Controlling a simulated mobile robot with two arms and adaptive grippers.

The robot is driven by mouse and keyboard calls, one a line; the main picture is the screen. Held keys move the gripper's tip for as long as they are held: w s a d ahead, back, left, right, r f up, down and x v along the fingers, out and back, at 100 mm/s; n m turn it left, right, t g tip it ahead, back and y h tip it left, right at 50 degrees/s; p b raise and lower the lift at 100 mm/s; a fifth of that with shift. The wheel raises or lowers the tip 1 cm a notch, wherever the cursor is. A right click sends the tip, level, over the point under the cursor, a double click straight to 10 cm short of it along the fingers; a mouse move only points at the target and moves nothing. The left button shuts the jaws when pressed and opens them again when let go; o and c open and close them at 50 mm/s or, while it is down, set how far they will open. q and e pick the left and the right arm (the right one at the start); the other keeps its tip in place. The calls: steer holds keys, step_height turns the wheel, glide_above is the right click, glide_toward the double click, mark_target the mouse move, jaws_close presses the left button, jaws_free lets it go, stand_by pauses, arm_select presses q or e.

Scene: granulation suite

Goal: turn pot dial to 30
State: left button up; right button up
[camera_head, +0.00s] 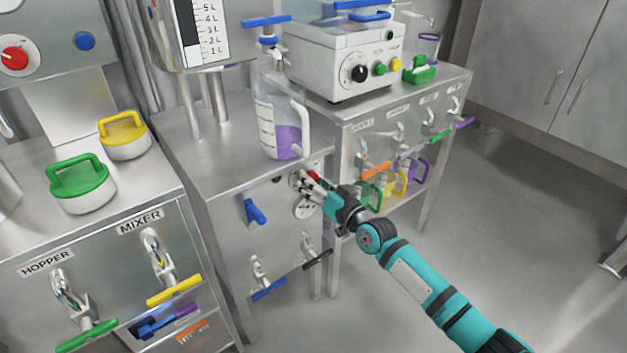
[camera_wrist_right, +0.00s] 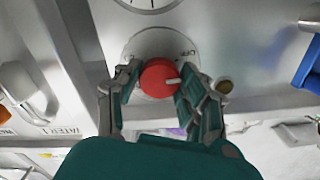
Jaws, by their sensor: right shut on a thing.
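The pot dial is a round red knob (camera_wrist_right: 160,78) on a light round plate on the front panel of the middle bench (camera_head: 228,235). In the right wrist view its white mark points to the right, below the "OFF" lettering; other plate markings are hard to read. My right gripper (camera_wrist_right: 158,85) has its fingers on both sides of the knob, shut on it. In the head view the knob shows as a small red patch (camera_head: 313,175), mostly hidden by my right gripper (camera_head: 310,182). My left gripper is not in view.
A clear jug with purple liquid (camera_head: 287,141) stands on the bench above. A round gauge (camera_head: 306,207) sits below the knob, and a blue valve handle (camera_head: 254,211) to its left. A white machine (camera_head: 345,60) stands on the right bench. The floor at right is clear.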

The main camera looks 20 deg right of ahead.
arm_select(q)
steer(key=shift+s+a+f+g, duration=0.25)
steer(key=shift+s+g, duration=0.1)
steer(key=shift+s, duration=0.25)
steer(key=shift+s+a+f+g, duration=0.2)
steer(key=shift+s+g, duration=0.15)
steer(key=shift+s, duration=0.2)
arm_select(e)
steer(key=shift+m, duration=3.3)
steer(key=o, duration=1.2)
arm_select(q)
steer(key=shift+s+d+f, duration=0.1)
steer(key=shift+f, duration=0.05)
arm_select(e)
steer(key=shift+s, duration=0.1)
steer(key=v, duration=1.2)
